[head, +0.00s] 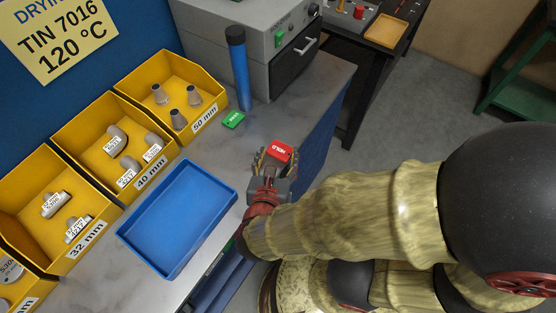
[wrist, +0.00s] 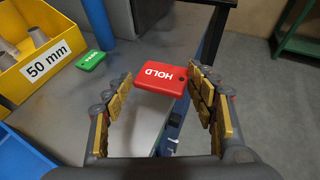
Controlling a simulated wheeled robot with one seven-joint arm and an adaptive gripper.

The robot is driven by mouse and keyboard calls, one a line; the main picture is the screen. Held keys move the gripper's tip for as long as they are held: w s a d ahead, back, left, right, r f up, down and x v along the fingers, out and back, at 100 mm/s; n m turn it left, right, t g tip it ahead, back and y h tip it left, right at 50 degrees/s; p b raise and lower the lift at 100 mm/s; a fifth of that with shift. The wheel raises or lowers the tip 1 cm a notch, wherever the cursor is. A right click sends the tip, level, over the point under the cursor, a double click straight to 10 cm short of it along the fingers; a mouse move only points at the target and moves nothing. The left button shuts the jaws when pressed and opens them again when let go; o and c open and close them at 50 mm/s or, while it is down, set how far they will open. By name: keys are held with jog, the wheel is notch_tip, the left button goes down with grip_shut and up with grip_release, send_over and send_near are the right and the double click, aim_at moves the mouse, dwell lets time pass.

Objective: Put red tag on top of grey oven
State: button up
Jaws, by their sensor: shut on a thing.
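A red tag (head: 281,152) with "HOLD" in white lettering is between the fingertips of my gripper (head: 275,160). In the wrist view the red tag (wrist: 161,79) spans the gap between the two padded fingers of my gripper (wrist: 163,88), which is shut on it. The tag is near the right-hand front edge of the bench, in front of the oven and apart from it. The grey oven (head: 232,38) stands at the back of the bench, with a dark door, a handle and a green switch on its front. Only part of its top shows.
A blue tray (head: 179,218) and yellow bins (head: 146,72) of grey fittings are to the left. A dark table (head: 368,55) stands beyond the bench.

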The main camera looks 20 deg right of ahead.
aim_at(278, 163)
jog(key=w+f, duration=0.1)
jog(key=w+d+f+b, duration=0.1)
jog(key=f, duration=0.1)
jog(key=shift+w+f, duration=0.2)
jog(key=shift+w, duration=0.05)
jog(key=shift+w+d+f+b, duration=0.1)
jog(key=shift+w+f+b, duration=0.1)
jog(key=shift+f+b, duration=0.5)
jog(key=shift+w+d+f+b, duration=0.15)
jog(key=shift+f+b, duration=0.1)
jog(key=shift+f, duration=0.75)
jog(key=shift+a, duration=0.1)
jog(key=shift+f, duration=0.2)
jog(key=o, duration=1.1)
jog(key=shift+o, duration=0.2)
